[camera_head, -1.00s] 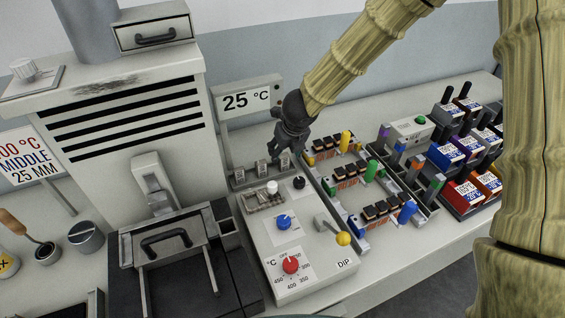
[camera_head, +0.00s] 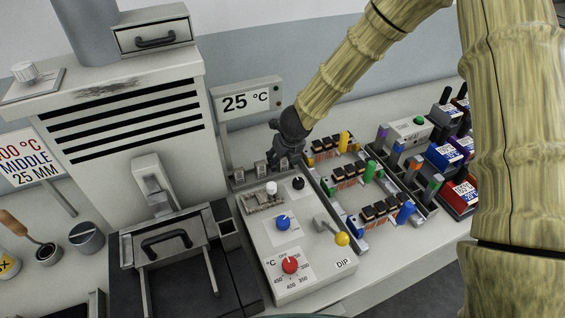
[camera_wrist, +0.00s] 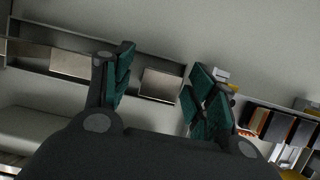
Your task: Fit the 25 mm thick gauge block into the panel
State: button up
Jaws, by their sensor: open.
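Several grey gauge blocks stand in a low rack behind the control panel (camera_head: 307,262). The left block (camera_head: 239,175) and the middle block (camera_head: 261,168) show in the head view; my gripper hides the right end. The thickness marks are too small to read. My gripper (camera_head: 287,166) is open and low over the rack's right end. In the wrist view its fingers (camera_wrist: 160,88) are spread apart, with a pale block (camera_wrist: 161,84) showing between them. Two more pale blocks (camera_wrist: 70,63) lie to the left there. The panel has a metal insert (camera_head: 263,201) near its back left.
A sign reading "100 °C MIDDLE 25 MM" (camera_head: 32,160) stands at the left. A 25 °C display (camera_head: 248,102) rises behind the rack. The panel carries knobs and a yellow-tipped lever (camera_head: 341,239). Connector fixtures (camera_head: 350,178) stand close to the gripper's right, coloured boxes (camera_head: 460,195) farther right.

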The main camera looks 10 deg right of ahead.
grip_shut()
jog(key=shift+r, duration=0.1)
